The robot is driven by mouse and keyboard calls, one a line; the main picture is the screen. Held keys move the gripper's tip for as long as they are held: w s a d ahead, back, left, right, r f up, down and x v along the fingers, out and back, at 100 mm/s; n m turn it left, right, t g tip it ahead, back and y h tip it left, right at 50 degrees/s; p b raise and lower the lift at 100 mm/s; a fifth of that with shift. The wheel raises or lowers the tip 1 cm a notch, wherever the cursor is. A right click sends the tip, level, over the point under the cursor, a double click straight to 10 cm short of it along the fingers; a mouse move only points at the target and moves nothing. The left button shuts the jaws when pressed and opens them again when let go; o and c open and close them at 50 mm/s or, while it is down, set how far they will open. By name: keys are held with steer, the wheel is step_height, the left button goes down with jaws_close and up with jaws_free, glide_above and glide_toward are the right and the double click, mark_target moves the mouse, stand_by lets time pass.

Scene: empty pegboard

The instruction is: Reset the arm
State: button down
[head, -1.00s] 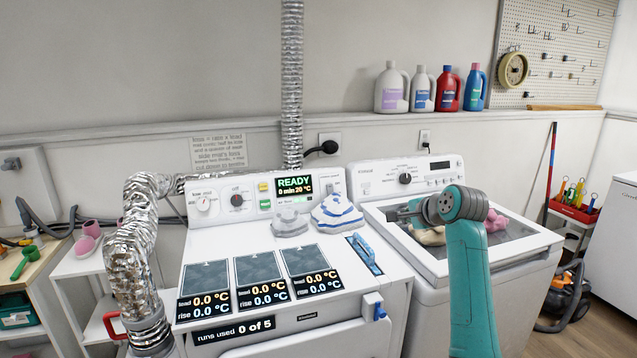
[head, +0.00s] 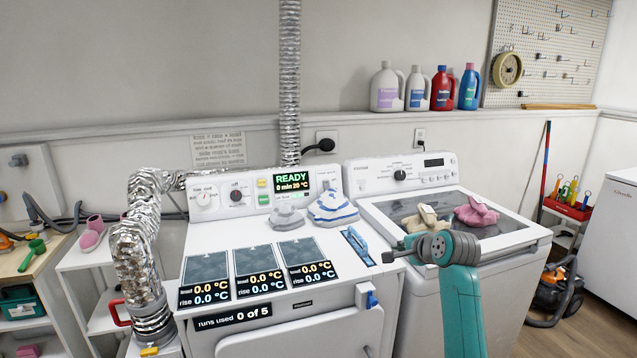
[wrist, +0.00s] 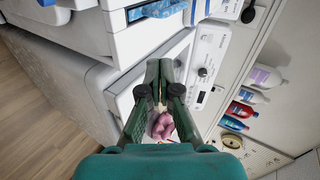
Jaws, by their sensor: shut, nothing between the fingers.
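My teal arm rises at the right of the head view, in front of the washer (head: 402,170). In the head view my gripper (head: 388,257) points left, near the gap between the two machines, and shows only partly. In the wrist view my gripper (wrist: 160,68) has its dark green fingers together with nothing between them. It is apart from the cloths on the washer. A pink cloth (head: 476,212) and a beige cloth (head: 427,219) lie on the washer's lid; the pink one also shows behind the fingers in the wrist view (wrist: 163,125).
A silver duct (head: 135,250) stands at left. Several bottles (head: 442,88) line the shelf.

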steer(key=s+a+f+n+h, duration=0.1)
steer(key=s+f, duration=0.5)
steer(key=f, duration=0.4)
steer(key=s+f+n, duration=0.1)
steer(key=s+f, duration=0.5)
steer(key=f, duration=0.4)
steer(key=s+f+n+t+h, duration=0.1)
steer(key=s+f, duration=0.3)
steer(key=s, duration=0.6)
steer(key=s+a+f+n, duration=0.1)
steer(key=s+f+n, duration=0.1)
steer(key=s+f, duration=0.5)
steer(key=s+f+n+t+h, duration=0.1)
steer(key=s+f, duration=0.1)
steer(key=s, duration=1)
steer(key=s+r+n, duration=0.4)
steer(key=s+r, duration=0.3)
steer(key=s, duration=0.8)
steer(key=s+r+n+t, duration=0.1)
steer(key=s+r+n, duration=0.2)
steer(key=s+r, duration=0.4)
steer(key=s+a, duration=0.1)
steer(key=s, duration=0.7)
steer(key=shift+s+r+n, duration=0.15)
steer(key=shift+r+n, duration=0.1)
steer(key=shift+n, duration=0.15)
